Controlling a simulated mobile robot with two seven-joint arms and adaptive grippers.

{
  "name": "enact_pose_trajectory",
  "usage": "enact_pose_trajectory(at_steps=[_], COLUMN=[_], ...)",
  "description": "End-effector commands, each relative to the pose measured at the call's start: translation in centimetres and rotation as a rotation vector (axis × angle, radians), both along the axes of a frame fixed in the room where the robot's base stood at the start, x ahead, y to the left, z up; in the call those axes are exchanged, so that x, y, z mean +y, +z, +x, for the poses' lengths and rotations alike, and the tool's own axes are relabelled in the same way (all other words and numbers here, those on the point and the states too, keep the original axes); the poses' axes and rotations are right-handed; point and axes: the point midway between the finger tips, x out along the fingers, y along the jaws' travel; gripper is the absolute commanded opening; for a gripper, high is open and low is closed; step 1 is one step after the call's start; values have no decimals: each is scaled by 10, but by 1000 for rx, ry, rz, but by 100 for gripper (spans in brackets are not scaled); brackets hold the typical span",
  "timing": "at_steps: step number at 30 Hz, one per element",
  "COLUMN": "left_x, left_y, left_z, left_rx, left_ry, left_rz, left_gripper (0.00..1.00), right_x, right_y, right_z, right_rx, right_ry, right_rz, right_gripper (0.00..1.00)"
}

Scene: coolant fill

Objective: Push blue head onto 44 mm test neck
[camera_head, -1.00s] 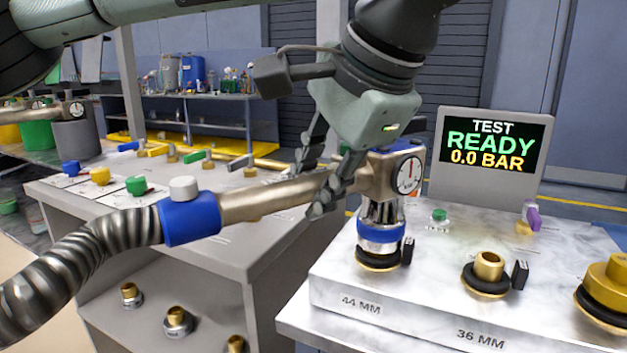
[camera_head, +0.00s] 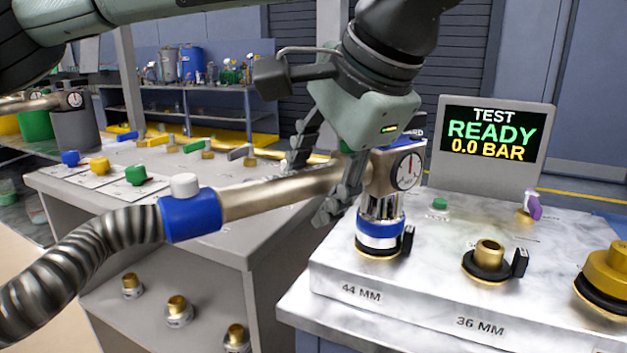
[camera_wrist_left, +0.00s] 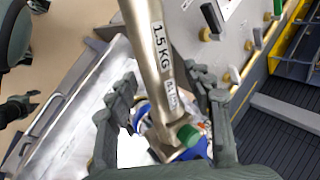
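The blue head (camera_head: 380,229) has a metal body, a dial gauge and a blue ring. It stands upright on the 44 mm test neck (camera_head: 378,252), whose dark collar shows just under the blue ring. A metal tube (camera_head: 280,192) runs left from it to a blue sleeve and ribbed hose. My left gripper (camera_head: 308,188) is open around the tube beside the head. In the left wrist view, its spread fingers (camera_wrist_left: 165,105) stand apart from the tube, which carries a 1.5 KG label. A dark gripper-like part (camera_wrist_left: 20,110) at the left edge may be my right gripper; its state is unclear.
The 36 mm neck (camera_head: 488,262) and a larger brass neck (camera_head: 606,282) stand to the right on the marble bench (camera_head: 430,290). A screen (camera_head: 492,145) reads TEST READY 0.0 BAR. A grey counter (camera_head: 130,215) with coloured caps lies left.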

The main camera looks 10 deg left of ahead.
Motion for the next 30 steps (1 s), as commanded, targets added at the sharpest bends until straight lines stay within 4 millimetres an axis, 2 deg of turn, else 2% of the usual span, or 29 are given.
enact_pose_trajectory(at_steps=[4, 8, 11, 21, 25, 30], left_x=[0, -2, -7, -33, -40, -44], left_y=[-3, 3, 15, 75, 90, 100], left_z=[-1, -2, -7, -36, -44, -49], left_rx=[8, 3, 0, -4, -3, -1], left_ry=[-3, -2, -2, 1, 0, 1], left_rz=[5, 3, 3, 1, 1, 0], left_gripper=[52, 52, 52, 52, 52, 52], right_x=[0, 0, 0, 0, 0, 0], right_y=[0, 0, 0, 0, 0, 0], right_z=[0, 0, 0, 0, 0, 0], right_rx=[0, 0, 0, 0, 0, 0], right_ry=[0, 0, 0, 0, 0, 0], right_rz=[0, 0, 0, 0, 0, 0], right_gripper=[40, 40, 40, 40, 40, 40])
